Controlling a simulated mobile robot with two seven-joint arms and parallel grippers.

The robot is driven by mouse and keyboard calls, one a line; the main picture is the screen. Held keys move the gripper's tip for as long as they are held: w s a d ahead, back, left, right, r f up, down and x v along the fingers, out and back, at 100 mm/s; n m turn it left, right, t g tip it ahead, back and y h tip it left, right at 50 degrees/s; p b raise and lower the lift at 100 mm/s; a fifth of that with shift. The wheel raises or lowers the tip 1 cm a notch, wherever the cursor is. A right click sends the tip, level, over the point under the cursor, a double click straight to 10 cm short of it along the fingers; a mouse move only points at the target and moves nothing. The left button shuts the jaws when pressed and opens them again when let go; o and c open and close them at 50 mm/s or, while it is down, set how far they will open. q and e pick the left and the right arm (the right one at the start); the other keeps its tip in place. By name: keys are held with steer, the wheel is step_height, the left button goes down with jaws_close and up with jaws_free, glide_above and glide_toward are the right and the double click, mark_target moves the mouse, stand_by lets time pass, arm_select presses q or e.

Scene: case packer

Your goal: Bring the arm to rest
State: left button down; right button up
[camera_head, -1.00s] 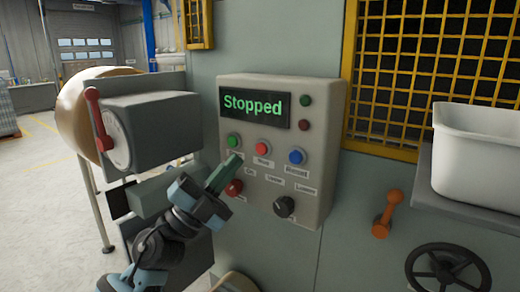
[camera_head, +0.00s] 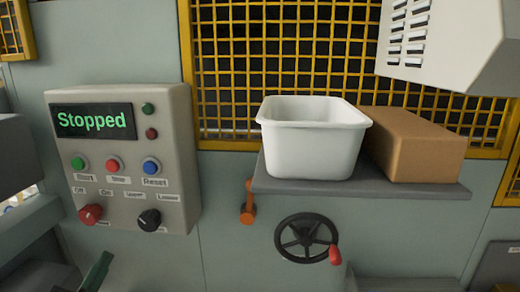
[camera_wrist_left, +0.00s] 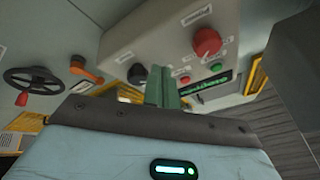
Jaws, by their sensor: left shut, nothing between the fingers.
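My left gripper (camera_head: 98,270) shows only in part at the bottom left of the head view, its green fingers below the control panel (camera_head: 178,150). In the left wrist view the fingers (camera_wrist_left: 162,88) are together and empty, with the panel beyond them. The fingers look apart from the red knob (camera_head: 90,214) and the black knob (camera_head: 150,219). The panel's display (camera_head: 92,121) reads "Stopped". Green, red and blue buttons sit in a row under it. Most of my left arm is out of the head view, and my right gripper does not show.
A grey shelf (camera_head: 262,182) holds a white bin (camera_head: 312,150) and a cardboard box (camera_head: 420,150). An orange handle (camera_head: 248,203) and a black handwheel (camera_head: 306,238) stick out below it. Yellow mesh guarding (camera_head: 300,55) stands behind. A pale vented box (camera_head: 450,40) is at the top right.

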arm_select(q)
steer(key=s+d+f+n+g+y, duration=0.1)
steer(key=s+f+n+g+y, duration=0.15)
steer(key=f, duration=0.55)
steer(key=s+d+f+n+g+y, duration=0.1)
steer(key=s+f+n+g, duration=0.15)
steer(key=f, duration=0.65)
steer(key=s+d+f+n+g, duration=0.2)
steer(key=s+d+f+g, duration=0.2)
steer(key=s+f, duration=0.6)
steer(key=s+d+f+n+g+h+p, duration=0.1)
steer(key=s+d+f+g, duration=0.3)
steer(key=s+f, duration=0.7)
steer(key=shift+s+d+n+g, duration=0.2)
steer(key=shift+s+n+g, duration=0.35)
steer(key=shift+s, duration=0.7)
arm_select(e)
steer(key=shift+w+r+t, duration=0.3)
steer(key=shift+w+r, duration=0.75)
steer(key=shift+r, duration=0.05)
